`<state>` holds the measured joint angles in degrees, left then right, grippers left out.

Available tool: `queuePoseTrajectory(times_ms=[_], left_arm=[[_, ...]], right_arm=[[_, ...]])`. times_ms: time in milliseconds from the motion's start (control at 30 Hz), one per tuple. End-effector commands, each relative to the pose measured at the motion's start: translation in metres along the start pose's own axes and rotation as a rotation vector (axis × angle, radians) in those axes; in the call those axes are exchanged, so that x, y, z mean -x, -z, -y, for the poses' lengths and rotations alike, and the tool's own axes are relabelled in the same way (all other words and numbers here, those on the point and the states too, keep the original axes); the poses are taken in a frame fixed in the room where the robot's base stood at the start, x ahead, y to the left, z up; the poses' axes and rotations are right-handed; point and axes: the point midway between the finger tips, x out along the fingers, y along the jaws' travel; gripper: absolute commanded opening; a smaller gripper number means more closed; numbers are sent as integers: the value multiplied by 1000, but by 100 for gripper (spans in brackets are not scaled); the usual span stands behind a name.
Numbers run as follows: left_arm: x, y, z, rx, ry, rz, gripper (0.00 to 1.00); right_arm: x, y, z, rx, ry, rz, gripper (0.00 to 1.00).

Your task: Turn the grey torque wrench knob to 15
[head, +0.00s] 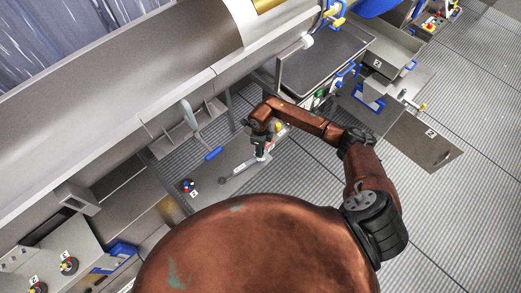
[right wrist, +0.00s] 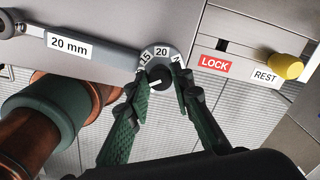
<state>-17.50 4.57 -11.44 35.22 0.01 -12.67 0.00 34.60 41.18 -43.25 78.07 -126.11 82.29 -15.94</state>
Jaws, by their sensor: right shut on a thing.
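The torque wrench (head: 238,173) lies on a grey metal surface in the head view, below my right gripper (head: 261,153). In the right wrist view its grey bar carries a "20 mm" label (right wrist: 69,45). At its end is a round dial (right wrist: 161,51) with "15", "20" and a partly covered mark at right. My right gripper (right wrist: 161,84) is shut on the dark grey knob (right wrist: 159,75), one green finger on each side. A short white line shows on the knob, pointing toward the lower left; the fingers partly hide the knob. My left gripper is not in view.
A red "LOCK" label (right wrist: 214,64), a "REST" label (right wrist: 265,76) and a yellow knob (right wrist: 287,66) sit right of the dial. Open grated floor (head: 455,200) is at right.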

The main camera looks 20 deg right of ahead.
Motion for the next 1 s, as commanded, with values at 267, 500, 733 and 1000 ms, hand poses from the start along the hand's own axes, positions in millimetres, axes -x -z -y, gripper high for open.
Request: queuePoseTrajectory(times_ms=[267,500,733,1000], left_arm=[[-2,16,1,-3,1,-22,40],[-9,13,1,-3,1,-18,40],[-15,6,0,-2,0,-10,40],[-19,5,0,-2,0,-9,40]], right_arm=[[0,0,1,-49,1,0,0],[0,0,1,-199,2,0,0],[-1,0,1,-412,2,1,0],[0,0,1,-667,1,2,0]])
